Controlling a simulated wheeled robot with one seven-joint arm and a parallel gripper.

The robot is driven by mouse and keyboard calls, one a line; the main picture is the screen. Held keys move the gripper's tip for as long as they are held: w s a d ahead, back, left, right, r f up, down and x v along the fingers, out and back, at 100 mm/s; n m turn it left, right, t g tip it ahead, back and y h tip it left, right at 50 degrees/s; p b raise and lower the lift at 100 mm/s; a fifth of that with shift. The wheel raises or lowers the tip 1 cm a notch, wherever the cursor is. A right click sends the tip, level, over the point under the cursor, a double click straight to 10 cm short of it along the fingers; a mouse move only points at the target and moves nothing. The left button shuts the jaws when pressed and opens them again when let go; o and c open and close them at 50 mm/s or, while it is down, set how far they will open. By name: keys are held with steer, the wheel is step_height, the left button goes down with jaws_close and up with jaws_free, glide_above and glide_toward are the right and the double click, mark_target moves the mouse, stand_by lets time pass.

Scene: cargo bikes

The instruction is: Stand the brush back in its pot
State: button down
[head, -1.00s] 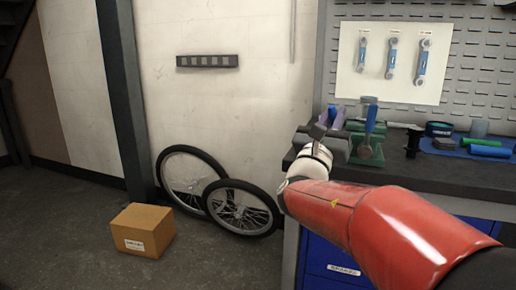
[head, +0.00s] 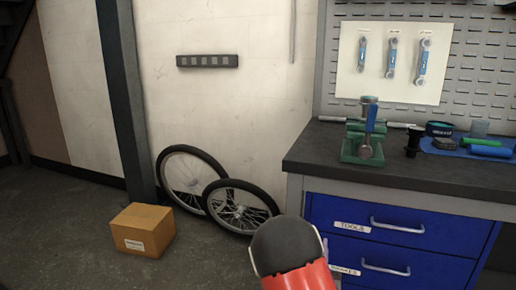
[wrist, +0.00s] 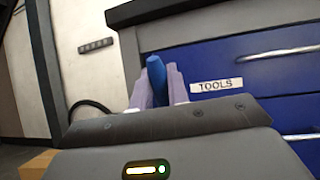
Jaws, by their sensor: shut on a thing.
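My gripper (wrist: 156,88) shows in the wrist view, its two pale purple fingers closed on a blue handle (wrist: 156,72). I take this to be the brush; its bristles are not visible. The gripper is in front of the blue drawers, with the TOOLS label to its right. I cannot clearly tell which thing is the pot.
A green stand with a blue-handled tool (head: 364,150) is at the bench's left end. A small black part (head: 413,141) stands beside it. A blue mat with rolls (head: 489,151) lies to the right. A cardboard box (head: 143,230) and two wheels (head: 238,206) are on the floor left.

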steer(key=shift+a+f+y, duration=0.15)
steer(key=shift+a+y, duration=0.1)
steer(key=shift+y, duration=0.15)
step_height(320, 180, down, 17)
steer(key=s+n+y, duration=0.1)
steer(key=n+y, duration=0.1)
steer(key=y, duration=0.2)
steer(key=shift+s+t, duration=0.2)
steer(key=shift+t, duration=0.2)
